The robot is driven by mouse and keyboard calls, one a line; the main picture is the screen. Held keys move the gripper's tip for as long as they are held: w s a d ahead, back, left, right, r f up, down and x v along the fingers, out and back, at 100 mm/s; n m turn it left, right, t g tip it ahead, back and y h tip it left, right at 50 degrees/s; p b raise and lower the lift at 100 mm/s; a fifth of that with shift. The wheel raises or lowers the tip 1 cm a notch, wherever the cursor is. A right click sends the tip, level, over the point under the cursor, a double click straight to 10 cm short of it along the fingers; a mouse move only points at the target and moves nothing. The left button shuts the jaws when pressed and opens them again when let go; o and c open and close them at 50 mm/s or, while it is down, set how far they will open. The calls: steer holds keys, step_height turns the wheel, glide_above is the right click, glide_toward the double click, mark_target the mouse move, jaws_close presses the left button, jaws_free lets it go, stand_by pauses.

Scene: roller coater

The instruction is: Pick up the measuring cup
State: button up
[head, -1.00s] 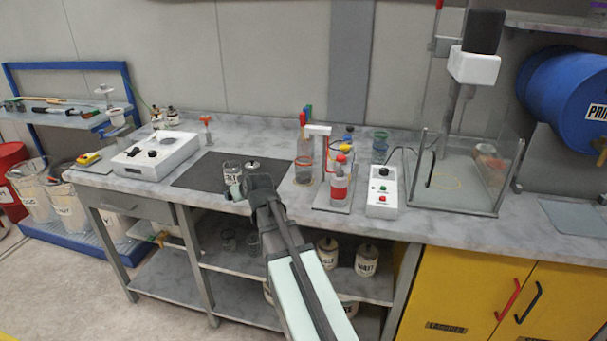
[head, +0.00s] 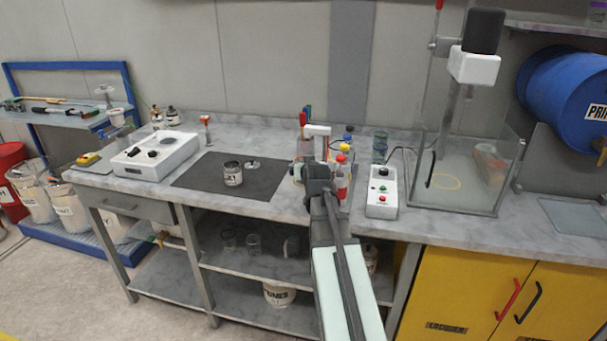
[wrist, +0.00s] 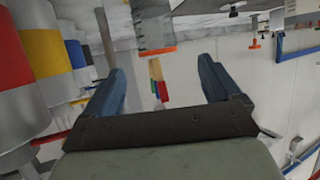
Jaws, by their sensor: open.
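My gripper (head: 315,178) is above the front part of the counter, in front of the bottle rack. In the wrist view its two blue-grey fingers (wrist: 162,80) are apart with nothing held between them. A clear vessel with an orange edge (wrist: 156,38) shows beyond the fingertips, apart from them. I cannot tell for sure which vessel is the measuring cup. Clear cups (head: 254,243) stand on the shelf below. My arm hides part of the rack and the bottles.
A labelled tin (head: 232,174) stands on the dark mat (head: 205,180). A control box (head: 382,193) and a glass enclosure (head: 465,195) stand farther right. The mat's right part is clear.

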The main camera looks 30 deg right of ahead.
steer(key=x, duration=0.5)
steer(key=shift+w+f, duration=0.1)
steer(key=shift+d+x, duration=0.15)
steer(key=shift+x, duration=1.1)
steer(key=shift+d+x, duration=0.1)
steer(key=shift+x, duration=1.2)
steer(key=c, duration=1.2)
